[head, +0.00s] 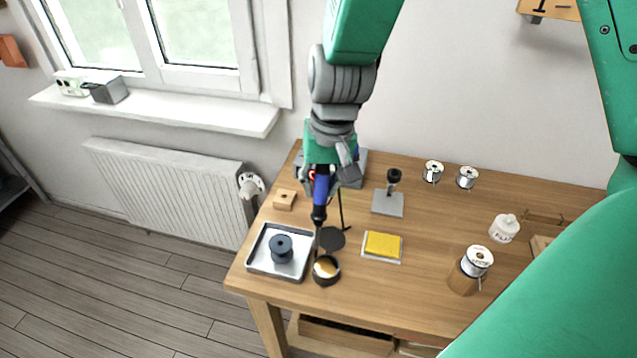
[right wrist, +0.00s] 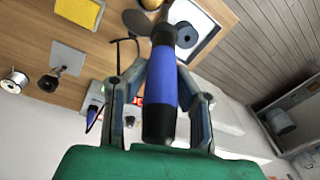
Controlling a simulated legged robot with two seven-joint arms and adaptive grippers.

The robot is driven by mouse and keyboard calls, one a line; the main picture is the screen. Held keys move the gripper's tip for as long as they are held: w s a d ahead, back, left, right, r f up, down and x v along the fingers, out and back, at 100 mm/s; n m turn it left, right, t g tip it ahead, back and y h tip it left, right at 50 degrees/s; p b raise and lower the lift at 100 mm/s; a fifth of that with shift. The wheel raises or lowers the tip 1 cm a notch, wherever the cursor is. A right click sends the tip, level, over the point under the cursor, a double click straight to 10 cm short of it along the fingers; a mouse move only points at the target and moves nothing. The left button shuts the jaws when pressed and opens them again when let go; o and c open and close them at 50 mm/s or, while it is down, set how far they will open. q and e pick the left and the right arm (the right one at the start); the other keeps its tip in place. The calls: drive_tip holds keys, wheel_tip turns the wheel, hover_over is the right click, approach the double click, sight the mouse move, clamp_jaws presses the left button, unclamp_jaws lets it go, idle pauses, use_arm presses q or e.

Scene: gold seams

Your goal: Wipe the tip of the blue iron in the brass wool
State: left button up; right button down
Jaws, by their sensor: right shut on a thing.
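The blue iron (head: 321,188) is held upright, tip down, in my right gripper (head: 325,171). In the right wrist view the fingers (right wrist: 162,108) are closed around its blue handle (right wrist: 163,82). Its thin shaft points down at the brass wool (head: 326,268), a gold patch in a round dark holder near the table's front edge. The tip appears at or just above the holder's back rim; I cannot tell whether it touches the wool. In the right wrist view the iron's dark collar hides the tip. My left gripper is not in view.
A metal tray (head: 253,265) with a dark spool (head: 281,248) stands left of the wool. A yellow sponge (head: 382,245) lies right of it. A dark disc (head: 331,239) lies just behind. A small stand (head: 387,204), solder spools (head: 432,171) and a white bottle (head: 504,229) are farther off.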

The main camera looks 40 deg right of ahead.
drive_tip(key=shift+d+f, duration=0.1)
drive_tip(key=shift+d, duration=0.2)
drive_tip(key=shift+f, duration=0.1)
drive_tip(key=shift+a+f+b, duration=0.15)
drive_tip(key=shift+f+b, duration=0.2)
drive_tip(key=shift+f, duration=0.4)
drive_tip(key=shift+a+f+b, duration=0.1)
drive_tip(key=shift+f+b, duration=0.2)
drive_tip(key=shift+f, duration=0.45)
drive_tip(key=shift+d, duration=0.2)
drive_tip(key=shift+a+p, duration=0.15)
drive_tip(key=shift+p, duration=0.2)
drive_tip(key=shift+f+b, duration=0.3)
drive_tip(key=shift+f, duration=0.2)
drive_tip(key=shift+s+p, duration=0.1)
drive_tip(key=shift+p, duration=0.2)
idle(1.2)
drive_tip(key=shift+s, duration=0.1)
